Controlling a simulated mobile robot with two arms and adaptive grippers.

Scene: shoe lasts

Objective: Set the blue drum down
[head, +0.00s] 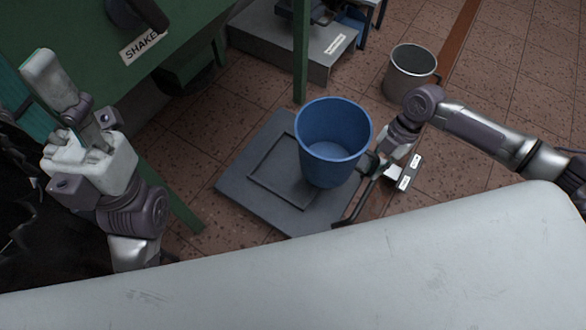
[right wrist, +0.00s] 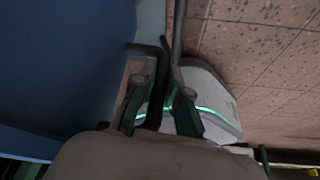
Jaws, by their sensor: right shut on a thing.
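The blue drum (head: 335,145), an open round tub, is over a dark grey platform (head: 240,170) with a raised square outline. It looks upright; whether its base touches the platform I cannot tell. My right gripper (head: 373,166) is at the drum's right side, shut on it. In the right wrist view the blue wall (right wrist: 65,60) fills the left side, and the gripper fingers (right wrist: 160,90) are closed around dark bars beside it. The exact grip is partly hidden. My left gripper (head: 62,95) is raised at the left, away from the drum; its jaw opening is unclear.
A grey metal bucket (head: 411,72) stands on the tiled floor behind the drum. A green table (head: 80,50) with a SHAKE label is at upper left. A grey stand (head: 270,45) is at the back. A dark curved bar (head: 360,203) rises at the platform's right edge.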

